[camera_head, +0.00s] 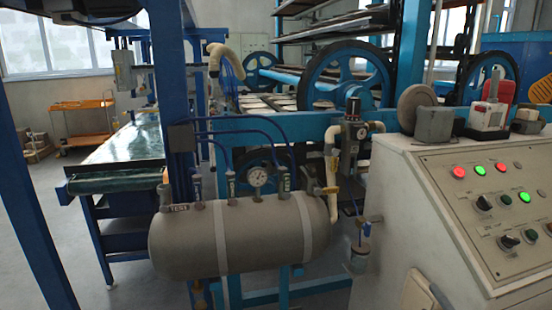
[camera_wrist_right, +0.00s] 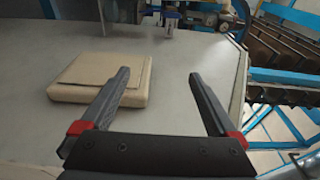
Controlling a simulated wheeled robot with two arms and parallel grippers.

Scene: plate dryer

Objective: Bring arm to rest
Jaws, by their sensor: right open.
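My right gripper (camera_wrist_right: 162,92) shows in the right wrist view with its two dark fingers spread apart and nothing between them. It is over a grey flat surface (camera_wrist_right: 190,60). A tan, box-like block (camera_wrist_right: 100,78) lies on that surface, to the left of and beyond the left finger, which overlaps its edge in the picture. Neither of my arms shows in the head view, and my left gripper is in no view.
In the head view, a grey tank (camera_head: 190,245) with a gauge stands in front of blue machinery. A control console (camera_head: 400,190) with lit buttons fills the right. A green-topped conveyor (camera_head: 125,145) and an orange cart (camera_head: 85,120) are at left.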

